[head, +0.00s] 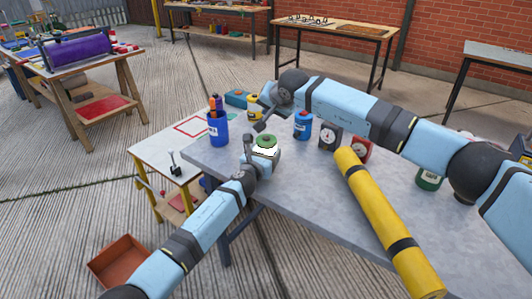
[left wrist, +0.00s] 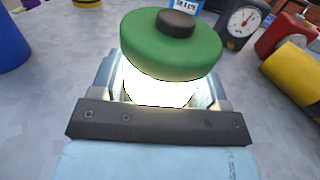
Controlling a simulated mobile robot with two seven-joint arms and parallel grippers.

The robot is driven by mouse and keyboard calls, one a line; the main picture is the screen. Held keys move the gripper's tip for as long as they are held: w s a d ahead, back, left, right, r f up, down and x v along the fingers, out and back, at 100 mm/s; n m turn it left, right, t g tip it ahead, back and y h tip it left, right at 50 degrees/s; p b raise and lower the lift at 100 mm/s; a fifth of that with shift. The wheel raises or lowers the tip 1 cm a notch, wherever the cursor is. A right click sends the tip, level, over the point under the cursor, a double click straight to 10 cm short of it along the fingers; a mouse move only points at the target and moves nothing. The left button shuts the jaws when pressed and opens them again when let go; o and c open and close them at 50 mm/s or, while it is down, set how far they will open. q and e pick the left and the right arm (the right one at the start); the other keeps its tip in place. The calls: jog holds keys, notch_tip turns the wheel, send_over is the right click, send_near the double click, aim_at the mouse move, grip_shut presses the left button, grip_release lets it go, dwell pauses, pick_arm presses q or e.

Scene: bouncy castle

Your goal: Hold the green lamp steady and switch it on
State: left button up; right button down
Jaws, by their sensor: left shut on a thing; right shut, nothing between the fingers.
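The green lamp (head: 264,141) stands on the grey table near its left corner. It has a green cap with a dark button on top, and its body below the cap glows bright white. It also shows in the left wrist view (left wrist: 172,47). My left gripper (head: 252,155) is shut on the lamp, with its fingers around the body below the cap. My right gripper (head: 262,122) is shut and empty, just above and behind the lamp, apart from the cap. The lamp's base is hidden by my left gripper.
A long yellow cylinder (head: 385,222) lies to the right.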

dwell(0.3)
pick_arm(q)
jog(key=o, duration=1.2)
